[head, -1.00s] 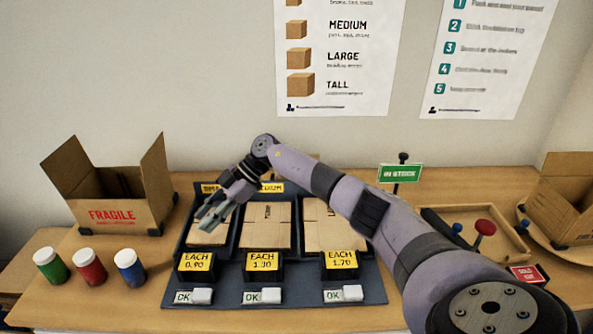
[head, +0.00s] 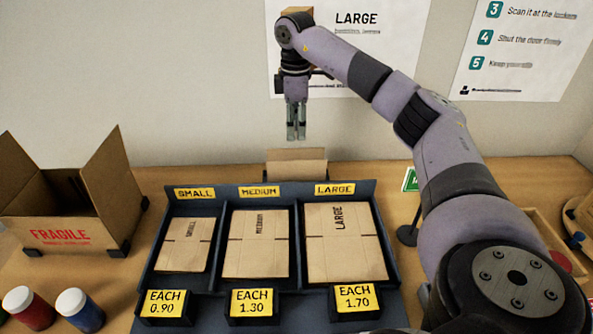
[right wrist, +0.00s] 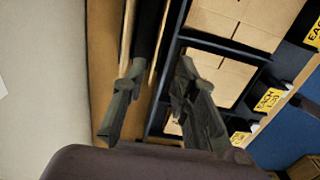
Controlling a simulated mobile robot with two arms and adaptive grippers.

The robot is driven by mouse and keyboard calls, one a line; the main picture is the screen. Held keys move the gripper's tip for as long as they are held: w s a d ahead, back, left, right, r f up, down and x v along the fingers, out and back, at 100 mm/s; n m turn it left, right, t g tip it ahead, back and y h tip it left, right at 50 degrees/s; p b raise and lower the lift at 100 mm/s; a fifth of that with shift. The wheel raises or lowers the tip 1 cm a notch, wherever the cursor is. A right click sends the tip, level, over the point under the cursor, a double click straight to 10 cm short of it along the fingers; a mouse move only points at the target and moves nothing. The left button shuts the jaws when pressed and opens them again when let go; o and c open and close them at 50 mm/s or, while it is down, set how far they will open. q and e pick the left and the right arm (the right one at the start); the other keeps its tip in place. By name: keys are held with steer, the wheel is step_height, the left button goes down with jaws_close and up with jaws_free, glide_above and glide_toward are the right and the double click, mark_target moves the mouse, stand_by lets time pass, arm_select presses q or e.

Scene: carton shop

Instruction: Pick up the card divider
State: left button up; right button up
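A tan card piece (head: 297,166), which looks like the card divider, stands upright behind the dark tray near the wall in the head view. Its lower part is hidden by the tray's back edge. My right gripper (head: 296,136) points straight down above it, with a gap between the fingertips and the card's top. In the right wrist view the fingers (right wrist: 152,112) are apart, and thin tan edges with a dark strip show beyond them. Nothing is held. My left gripper is not in view.
The dark tray (head: 217,283) holds flat cartons marked small, medium and large. An open FRAGILE carton (head: 62,236) stands at the left, with red and blue jars (head: 80,309) in front. A green sign (head: 411,179) on a stand is at the right.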

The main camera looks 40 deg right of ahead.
glide_above(297, 161)
steer(key=f, duration=0.5)
steer(key=shift+w+f, duration=0.15)
steer(key=shift+w, duration=0.05)
steer(key=shift+a+f, duration=0.1)
steer(key=shift+f, duration=0.35)
step_height(297, 161, down, 4)
steer(key=shift+s+f+p, duration=0.1)
steer(key=shift+f+p, duration=0.1)
steer(key=shift+p, duration=0.25)
steer(key=shift+f, duration=0.45)
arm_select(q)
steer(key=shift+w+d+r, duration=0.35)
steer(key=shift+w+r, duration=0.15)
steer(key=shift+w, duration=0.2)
arm_select(e)
jaws_close()
